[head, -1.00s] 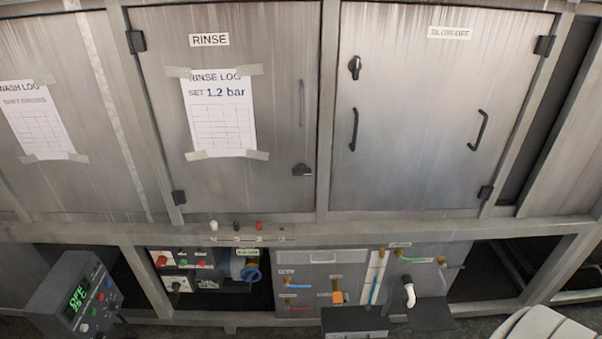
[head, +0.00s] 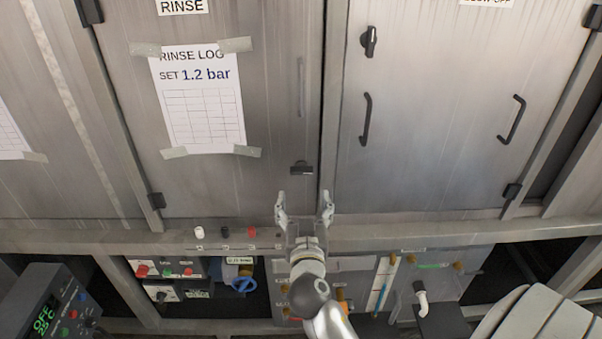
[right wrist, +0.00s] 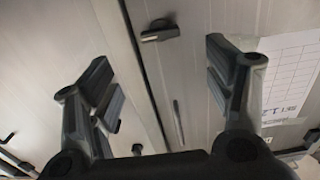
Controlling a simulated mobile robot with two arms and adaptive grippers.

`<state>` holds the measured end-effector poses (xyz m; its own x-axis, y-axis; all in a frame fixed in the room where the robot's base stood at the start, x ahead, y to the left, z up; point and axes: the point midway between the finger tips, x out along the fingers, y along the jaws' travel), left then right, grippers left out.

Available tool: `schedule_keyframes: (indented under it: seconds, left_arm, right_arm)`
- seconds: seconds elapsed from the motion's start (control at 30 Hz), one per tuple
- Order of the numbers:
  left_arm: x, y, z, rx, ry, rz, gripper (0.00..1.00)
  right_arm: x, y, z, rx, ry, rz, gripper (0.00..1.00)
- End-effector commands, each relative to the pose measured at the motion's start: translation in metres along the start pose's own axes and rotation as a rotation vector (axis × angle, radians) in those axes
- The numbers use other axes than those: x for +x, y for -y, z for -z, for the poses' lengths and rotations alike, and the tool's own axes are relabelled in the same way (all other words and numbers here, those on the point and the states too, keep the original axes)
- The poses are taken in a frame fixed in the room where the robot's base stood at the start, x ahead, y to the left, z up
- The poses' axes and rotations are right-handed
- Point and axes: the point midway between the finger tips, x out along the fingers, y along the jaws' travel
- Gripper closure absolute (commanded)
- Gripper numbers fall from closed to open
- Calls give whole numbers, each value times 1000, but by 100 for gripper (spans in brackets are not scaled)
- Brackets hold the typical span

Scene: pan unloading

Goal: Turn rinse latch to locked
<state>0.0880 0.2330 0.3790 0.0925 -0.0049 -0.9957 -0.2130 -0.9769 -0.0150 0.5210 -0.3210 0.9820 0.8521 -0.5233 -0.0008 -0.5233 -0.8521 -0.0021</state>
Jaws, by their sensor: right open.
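The rinse latch (head: 301,168) is a small black handle low on the right side of the rinse door (head: 205,185). Its bar lies roughly horizontal. My right gripper (head: 304,200) is open and empty, just below the latch in the head view and apart from it. In the right wrist view the latch (right wrist: 162,31) shows at the top, between and beyond the two spread fingers (right wrist: 158,65). My left gripper is in neither view.
A taped rinse log sheet (head: 203,105) hangs on the door. The blow-off door to the right has a black latch (head: 369,40) and handles (head: 365,120). Below run a frame beam (head: 400,237), a valve panel with a blue wheel (head: 243,285), and a control box (head: 50,310).

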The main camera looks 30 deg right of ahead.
Motion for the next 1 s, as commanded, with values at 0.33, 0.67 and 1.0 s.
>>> schedule_keyframes:
  seconds: [0.33, 0.67, 1.0]
  left_arm:
    - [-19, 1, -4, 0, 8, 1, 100]
    - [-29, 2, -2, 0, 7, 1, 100]
    - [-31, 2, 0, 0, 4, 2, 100]
  right_arm:
    - [50, 0, 5, -4, -3, -1, 25]
    - [96, 0, 2, -3, -1, 1, 25]
    - [107, 0, 0, -2, 1, 1, 25]
